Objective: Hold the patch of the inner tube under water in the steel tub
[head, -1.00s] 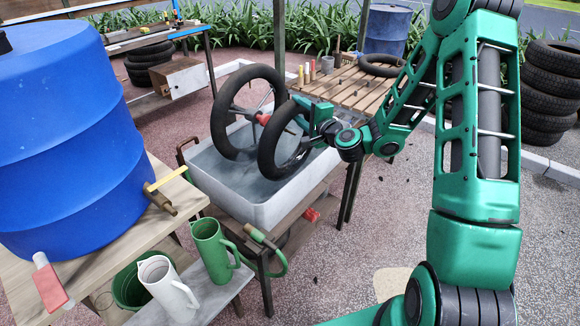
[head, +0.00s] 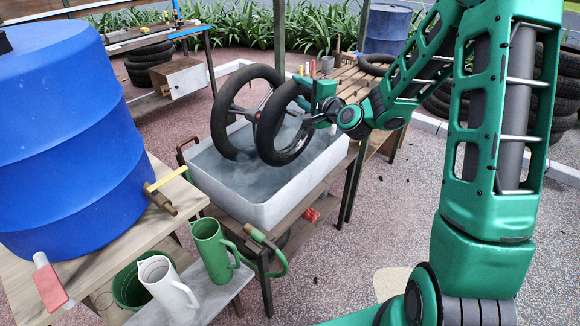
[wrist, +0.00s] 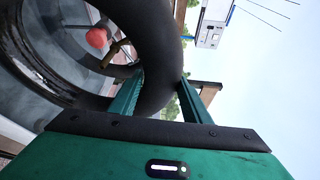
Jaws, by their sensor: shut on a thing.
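A black inner tube (head: 266,134) hangs upright over the steel tub (head: 268,214). My gripper (head: 316,98) is shut on the tube's right side. In the wrist view the tube (wrist: 160,55) passes between the two green fingers of my gripper (wrist: 158,98). The tub holds grey-blue water (head: 210,166). The tube's lower edge is low over the water; I cannot tell whether it touches. I cannot make out the patch. A black spoked wheel (head: 219,123) stands upright at the tub's left, partly behind the tube. A red ball-like part (wrist: 96,37) shows in the wrist view.
A blue barrel (head: 70,130) stands on a wooden table at left. A green jug (head: 210,245) and a white jug (head: 160,280) stand in front of the tub. A slatted bench (head: 350,80) is behind the tub. Stacked tyres stand at far right.

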